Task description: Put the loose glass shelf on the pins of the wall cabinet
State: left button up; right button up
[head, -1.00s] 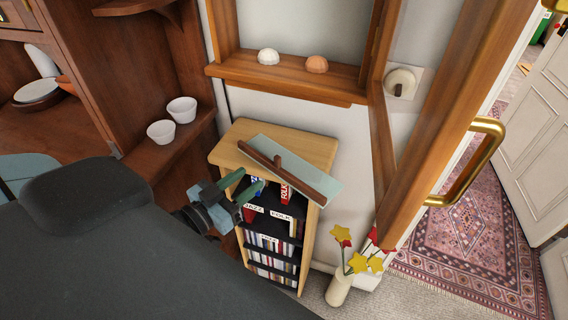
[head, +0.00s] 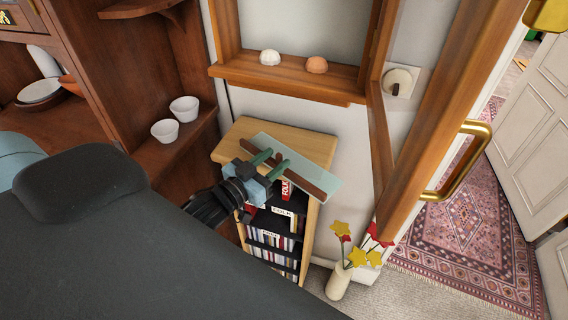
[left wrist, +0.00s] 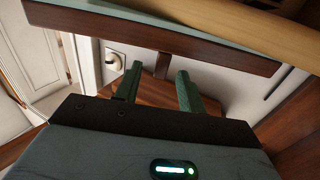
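The glass shelf (head: 310,176) is a pale green pane with a brown wooden strip (head: 322,190) along it, lying on the small bookcase and jutting past its front. In the left wrist view the strip (left wrist: 225,58) crosses the top, with a short brown tab (left wrist: 162,66) hanging from it. My left gripper (head: 269,160) is at the strip. Its green fingers (left wrist: 160,75) are apart, with the tab between their tips and gaps showing beside it. A wooden wall-mounted frame (head: 285,80), apparently the cabinet, is above; no pins are discernible. My right gripper is out of view.
The bookcase (head: 318,147) stands against the wall. A vase (head: 338,283) with flowers is at its right. Two shells (head: 316,65) sit on the frame's ledge. A wooden door edge with a brass handle (head: 467,165) stands at right. White cups (head: 184,108) stand at left.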

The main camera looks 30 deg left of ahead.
pick_arm(q)
jog(key=shift+w, duration=0.15)
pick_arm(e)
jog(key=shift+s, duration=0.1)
pick_arm(q)
grip_shut()
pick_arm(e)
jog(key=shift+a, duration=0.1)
pick_arm(q)
jog(key=shift+r, duration=0.1)
